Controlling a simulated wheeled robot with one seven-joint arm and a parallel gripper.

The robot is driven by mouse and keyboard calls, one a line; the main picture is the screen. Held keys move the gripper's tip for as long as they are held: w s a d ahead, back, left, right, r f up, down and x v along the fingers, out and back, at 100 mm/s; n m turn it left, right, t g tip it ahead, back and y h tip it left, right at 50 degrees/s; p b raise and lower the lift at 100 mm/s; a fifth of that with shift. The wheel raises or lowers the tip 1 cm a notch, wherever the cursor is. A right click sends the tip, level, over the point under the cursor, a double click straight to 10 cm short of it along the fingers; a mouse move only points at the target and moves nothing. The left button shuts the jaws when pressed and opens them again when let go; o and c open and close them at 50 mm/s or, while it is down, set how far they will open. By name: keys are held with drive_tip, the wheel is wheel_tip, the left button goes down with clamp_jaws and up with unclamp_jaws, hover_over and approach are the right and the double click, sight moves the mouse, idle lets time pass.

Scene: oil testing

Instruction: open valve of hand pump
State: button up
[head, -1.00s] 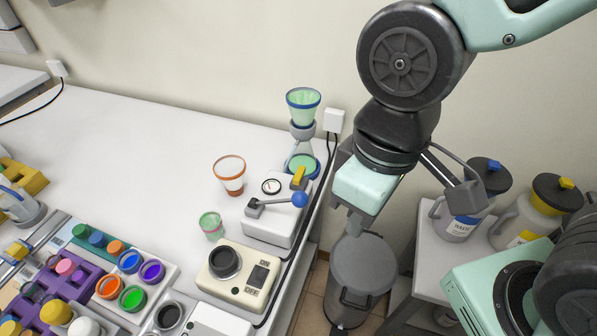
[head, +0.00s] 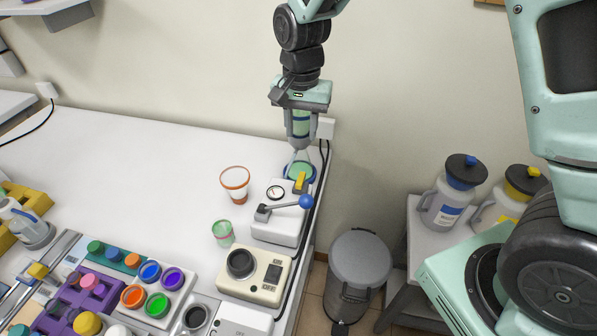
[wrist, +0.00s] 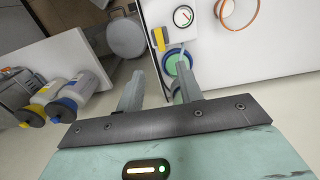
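The hand pump (head: 277,225) is a white box at the table's right end, with a round gauge, a grey lever with a blue ball (head: 306,202) and a yellow valve handle (head: 300,181). The wrist view shows the pump's gauge (wrist: 184,17) and yellow valve (wrist: 160,40). My gripper (head: 299,143) points down above the flask behind the pump, beyond the valve. Its two fingers are apart in the wrist view (wrist: 158,72), and the valve lies beyond them, not between them. The green funnel shows between the fingers in the head view; I cannot tell whether they touch it.
The flask base (head: 300,171) is right behind the valve. A cream switch box (head: 252,275) is in front. Black cables run along the table's right edge. A grey bin (head: 360,262) stands on the floor.

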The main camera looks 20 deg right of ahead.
sight(300, 178)
wheel_tip(300, 178, down, 14)
drive_tip(key=p, duration=0.3)
drive_tip(key=shift+f, duration=0.15)
clamp_jaws()
